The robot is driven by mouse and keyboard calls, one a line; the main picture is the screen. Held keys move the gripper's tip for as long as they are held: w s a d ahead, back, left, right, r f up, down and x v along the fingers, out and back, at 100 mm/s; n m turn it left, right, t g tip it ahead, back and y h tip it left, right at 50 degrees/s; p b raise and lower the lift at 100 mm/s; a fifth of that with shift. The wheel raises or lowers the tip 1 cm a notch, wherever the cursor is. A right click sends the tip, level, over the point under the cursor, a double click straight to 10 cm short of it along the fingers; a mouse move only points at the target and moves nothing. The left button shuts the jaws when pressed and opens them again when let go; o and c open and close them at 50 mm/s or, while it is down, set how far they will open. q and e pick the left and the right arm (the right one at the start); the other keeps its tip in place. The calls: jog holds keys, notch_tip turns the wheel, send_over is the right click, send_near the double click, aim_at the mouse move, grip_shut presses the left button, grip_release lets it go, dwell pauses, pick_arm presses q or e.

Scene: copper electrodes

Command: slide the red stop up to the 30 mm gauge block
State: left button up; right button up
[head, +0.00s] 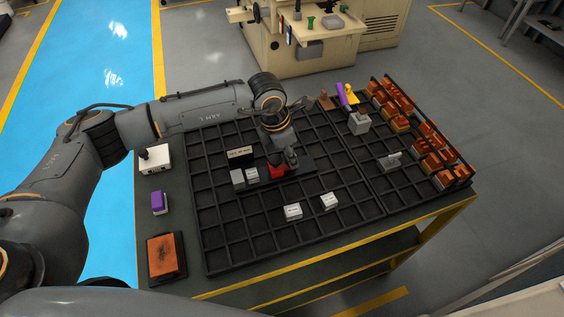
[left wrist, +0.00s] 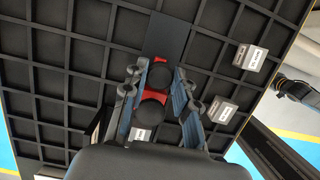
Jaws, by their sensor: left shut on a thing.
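The red stop (head: 277,170) sits on a dark rail on the black gridded tray (head: 228,250). My left gripper (head: 284,158) reaches down over it from above and behind. In the left wrist view the gripper (left wrist: 158,95) has its two fingers on either side of the stop's black round knobs, with the red stop (left wrist: 152,97) showing between them. A pale gauge block (head: 252,174) stands on the rail left of the stop, beside a grey block (head: 237,178). A small gap shows between stop and gauge block. The block's size marking is too small to read.
Two loose white blocks (head: 293,211) (head: 329,200) lie in front of the rail. Copper electrodes (head: 430,145) fill the right rack. A purple block (head: 158,202) and an orange pad (head: 166,256) lie at left.

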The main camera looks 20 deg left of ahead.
aim_at(275, 159)
pick_arm(q)
jog(key=shift+s+a+f, duration=0.1)
jog(key=shift+s+a, duration=0.55)
jog(key=shift+a, duration=0.25)
dwell(0.3)
jog(key=shift+s+a, duration=0.5)
jog(key=shift+a, duration=0.25)
jog(key=o, duration=0.9)
jog(key=shift+c, duration=0.2)
jog(key=shift+r+p, duration=1.25)
jog(key=shift+r, duration=1.85)
